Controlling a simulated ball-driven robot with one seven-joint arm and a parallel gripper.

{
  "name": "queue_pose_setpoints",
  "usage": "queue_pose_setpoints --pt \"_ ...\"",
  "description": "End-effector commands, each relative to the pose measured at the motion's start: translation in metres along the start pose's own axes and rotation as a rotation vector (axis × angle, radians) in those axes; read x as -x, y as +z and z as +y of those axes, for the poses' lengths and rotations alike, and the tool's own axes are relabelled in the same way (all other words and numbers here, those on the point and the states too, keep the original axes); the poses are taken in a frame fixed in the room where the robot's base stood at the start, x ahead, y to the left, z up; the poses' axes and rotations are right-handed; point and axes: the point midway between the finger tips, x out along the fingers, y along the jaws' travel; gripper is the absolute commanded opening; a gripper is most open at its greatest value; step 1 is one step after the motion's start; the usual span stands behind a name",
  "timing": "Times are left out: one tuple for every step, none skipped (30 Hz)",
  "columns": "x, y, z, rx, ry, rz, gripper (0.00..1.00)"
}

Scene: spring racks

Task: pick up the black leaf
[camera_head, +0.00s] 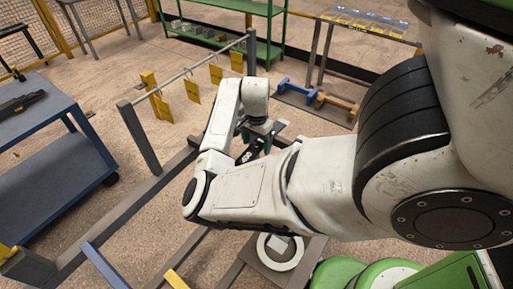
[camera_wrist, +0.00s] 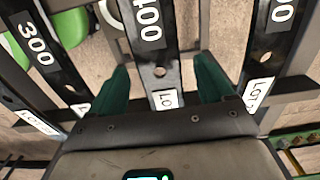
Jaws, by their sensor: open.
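Several black leaves show in the wrist view as long dark bars with white labels. The middle black leaf (camera_wrist: 158,48), marked with a number ending in "00", runs between the two green fingers of my gripper (camera_wrist: 162,70). The fingers are open, one on each side of it; whether they touch it I cannot tell. Another black leaf (camera_wrist: 45,60), marked "300", lies to the left, and one more (camera_wrist: 262,60) to the right. In the head view my gripper (camera_head: 257,138) is over a black leaf (camera_head: 250,151), mostly hidden by my arm.
Grey rack rails (camera_head: 160,201) run below my arm. Yellow pieces (camera_head: 192,90) hang from a rod behind. A blue cart (camera_head: 60,175) with a dark long piece (camera_head: 22,103) on top stands at left. A green shelf (camera_head: 225,47) stands at the back.

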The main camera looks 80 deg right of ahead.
Motion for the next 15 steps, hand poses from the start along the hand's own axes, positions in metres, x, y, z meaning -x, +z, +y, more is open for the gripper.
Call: queue_pose_setpoints --pt "-0.0039 0.0003 0.0 0.001 0.001 0.0 0.81" --pt "-0.0053 0.0002 0.0 0.0 0.001 0.0 0.81" --pt "-0.0064 0.0001 0.0001 0.0 0.0 0.0 0.81" --pt "-0.0068 0.0 0.0001 0.0 0.0 0.0 0.81" --pt "-0.007 0.0 0.0001 -0.001 0.0 0.001 0.81" --pt "-0.0069 0.0 0.0001 -0.001 0.0 0.001 0.81" --pt "-0.0069 0.0 0.0001 -0.001 0.0 0.001 0.81" --pt "-0.0068 0.0 0.0001 0.0 0.0 0.001 0.81" --pt "-0.0068 0.0 0.0001 0.0 0.0 0.001 0.81" --pt "-0.0067 0.0 0.0001 0.0 0.0 0.001 0.78" --pt "-0.0067 0.0 0.0001 0.0 0.0 0.001 0.75" --pt "-0.0066 0.0 0.0001 0.0 0.0 0.001 0.71" --pt "-0.0066 0.0 0.0001 0.0 0.0 0.001 0.68" --pt "-0.0066 0.0 0.0001 0.0 0.0 0.001 0.66" --pt "-0.0065 0.0 0.0001 0.0 0.0 0.001 0.62"
